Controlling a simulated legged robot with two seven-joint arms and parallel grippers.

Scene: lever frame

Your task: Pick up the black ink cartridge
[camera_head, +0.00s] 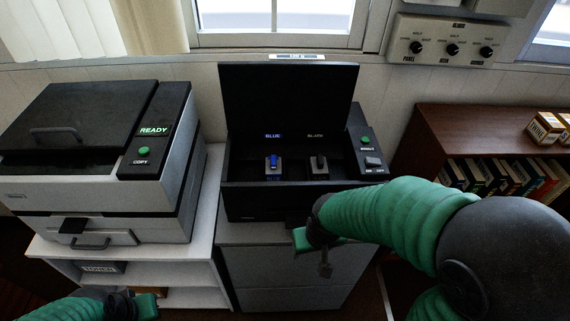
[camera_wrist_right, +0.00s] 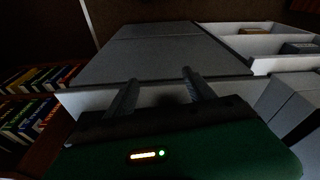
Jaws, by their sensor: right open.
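The black ink cartridge (camera_head: 319,166) sits in the right slot of the open black printer, under the label "BLACK". A blue cartridge (camera_head: 273,164) sits in the left slot, under "BLUE". My right gripper (camera_head: 325,266) hangs in front of the printer, lower than the cartridges and apart from them. In the right wrist view its two fingers (camera_wrist_right: 158,80) are spread with nothing between them, with grey cabinet surfaces beyond. My left gripper (camera_head: 148,306) is at the bottom left edge, low in front of the white shelf; its fingers are not clear.
The printer's raised lid (camera_head: 290,95) stands behind the slots, and its front wall (camera_head: 260,203) rises before them. A button panel (camera_head: 369,150) is at its right. A copier (camera_head: 95,165) stands left. A bookshelf (camera_head: 470,135) stands right, beyond my right arm.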

